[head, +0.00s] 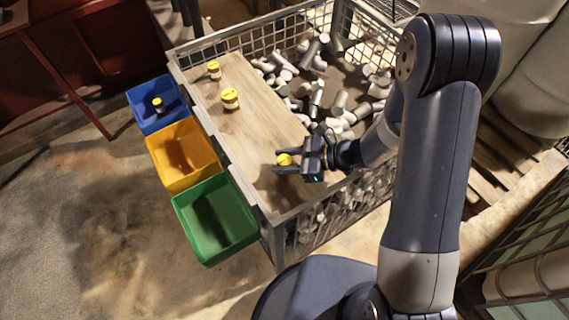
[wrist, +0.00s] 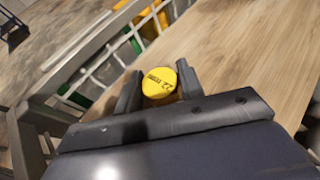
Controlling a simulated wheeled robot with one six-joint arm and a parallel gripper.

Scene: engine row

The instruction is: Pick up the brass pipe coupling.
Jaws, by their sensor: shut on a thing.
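My gripper (head: 280,162) is above the near end of the wooden board. It is shut on a jar with a yellow lid (head: 284,159). In the wrist view the round yellow lid (wrist: 159,84), with dark print on it, sits between the two fingers of my gripper (wrist: 158,88). The jar's body is mostly hidden below the lid and by the fingers. I cannot tell whether the jar touches the board. I make out no brass pipe coupling in either view.
The wooden board (head: 250,122) lies over part of a mesh crate (head: 255,34) with many grey pipe pieces. Two yellow-lidded jars (head: 230,98) (head: 214,70) stand on it. Left are blue (head: 143,119), orange (head: 170,173) and green (head: 210,243) bins; a small yellow-lidded jar (head: 158,104) is in the blue one.

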